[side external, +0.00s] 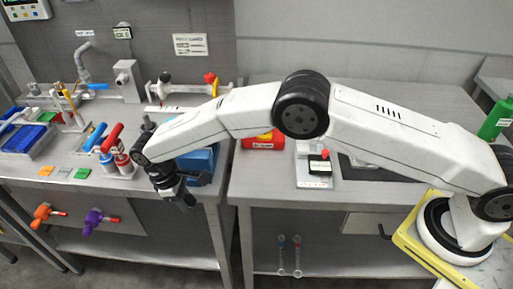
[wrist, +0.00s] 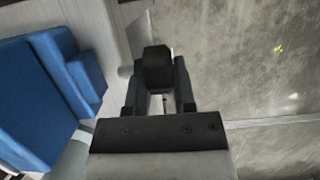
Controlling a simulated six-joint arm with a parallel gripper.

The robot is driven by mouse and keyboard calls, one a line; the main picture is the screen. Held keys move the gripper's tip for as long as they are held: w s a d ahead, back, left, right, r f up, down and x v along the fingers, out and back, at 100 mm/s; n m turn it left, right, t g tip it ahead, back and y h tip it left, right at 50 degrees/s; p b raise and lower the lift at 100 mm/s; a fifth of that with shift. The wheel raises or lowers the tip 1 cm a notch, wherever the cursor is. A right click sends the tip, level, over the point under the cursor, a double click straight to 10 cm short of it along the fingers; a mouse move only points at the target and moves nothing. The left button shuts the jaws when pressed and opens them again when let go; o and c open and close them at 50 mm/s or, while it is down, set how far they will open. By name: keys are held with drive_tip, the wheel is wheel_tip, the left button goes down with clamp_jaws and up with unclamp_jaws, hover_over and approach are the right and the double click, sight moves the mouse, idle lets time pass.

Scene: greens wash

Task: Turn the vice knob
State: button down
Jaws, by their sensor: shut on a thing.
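The blue vice (side external: 205,162) stands at the front right corner of the left bench, partly hidden behind my wrist in the side view. Its blue body (wrist: 50,95) fills the left of the wrist view. The dark vice knob (wrist: 157,62) sits between my fingers, out past the bench edge. My gripper (wrist: 157,82) is shut on the knob, one finger on each side of it. In the side view my gripper (side external: 185,198) hangs at the bench's front edge, and the knob cannot be told apart from the dark fingers there.
Orange (side external: 45,213) and purple (side external: 95,221) valves are on the panel below. A red box (side external: 263,142) is on the right bench. The floor before the bench is clear.

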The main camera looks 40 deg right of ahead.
sight(188, 197)
drive_tip(key=shift+w+a+f+g+h, duration=0.2)
drive_tip(key=shift+w+g+h, duration=0.1)
drive_tip(key=shift+g+h, duration=0.45)
drive_tip(key=shift+s+d+r+g+h, duration=0.15)
drive_tip(key=shift+s+d+g+h, duration=0.1)
drive_tip(key=shift+g+h, duration=0.1)
idle(0.8)
drive_tip(key=shift+c, duration=2.2)
unclamp_jaws()
drive_tip(key=shift+a+r, duration=0.1)
drive_tip(key=shift+r, duration=0.05)
drive_tip(key=shift+r, duration=1.45)
drive_tip(key=s+d+r, duration=0.3)
drive_tip(key=s+r, duration=0.2)
drive_tip(key=s, duration=0.1)
drive_tip(key=s+d+r, duration=0.3)
drive_tip(key=s+r, duration=0.1)
drive_tip(key=s, duration=0.2)
drive_tip(key=shift+s+d+r, duration=0.25)
drive_tip(key=shift+r, duration=0.1)
